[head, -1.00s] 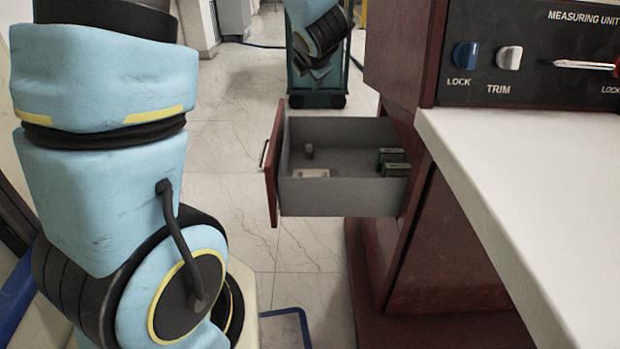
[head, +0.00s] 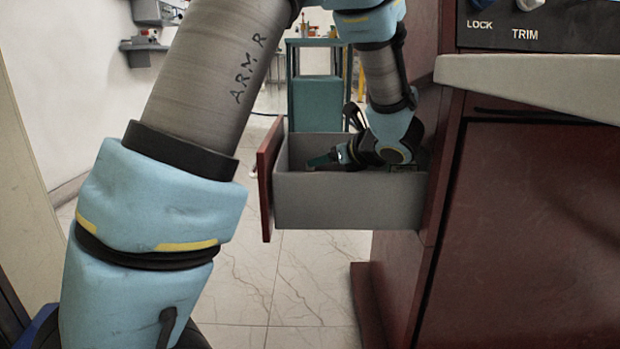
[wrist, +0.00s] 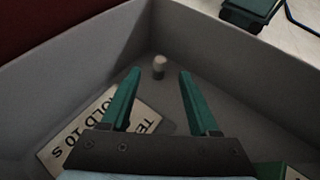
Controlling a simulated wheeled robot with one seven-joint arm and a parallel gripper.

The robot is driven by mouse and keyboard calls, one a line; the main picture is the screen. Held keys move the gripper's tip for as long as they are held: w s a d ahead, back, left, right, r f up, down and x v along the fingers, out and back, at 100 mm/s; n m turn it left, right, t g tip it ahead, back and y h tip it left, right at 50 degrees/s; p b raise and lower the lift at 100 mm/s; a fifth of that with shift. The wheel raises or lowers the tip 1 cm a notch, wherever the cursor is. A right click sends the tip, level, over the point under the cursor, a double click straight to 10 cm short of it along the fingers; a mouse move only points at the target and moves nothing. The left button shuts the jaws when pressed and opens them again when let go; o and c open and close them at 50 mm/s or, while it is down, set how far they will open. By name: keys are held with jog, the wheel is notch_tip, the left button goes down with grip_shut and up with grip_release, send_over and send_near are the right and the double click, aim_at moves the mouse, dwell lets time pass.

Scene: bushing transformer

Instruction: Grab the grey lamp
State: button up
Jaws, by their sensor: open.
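The grey lamp (wrist: 159,66) is a small pale-topped grey cylinder standing on the drawer floor near the far corner in the wrist view. My gripper (wrist: 159,76) has two green fingers, spread open and pointing toward the lamp. The lamp lies just past the fingertips, in line with the gap between them, and nothing is held. In the head view my gripper (head: 325,160) reaches down inside the open drawer (head: 345,204). There the lamp is hidden by the drawer wall and my arm.
A pale plate with black lettering (wrist: 65,150) lies on the drawer floor at left, partly under my gripper. A green object (wrist: 268,170) shows at the lower right edge. The drawer walls surround my gripper closely. A white countertop (head: 540,82) juts out at the right.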

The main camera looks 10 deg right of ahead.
aim_at(310, 170)
jog(key=b+x, duration=0.1)
jog(key=x, duration=0.5)
grip_shut()
dwell(0.4)
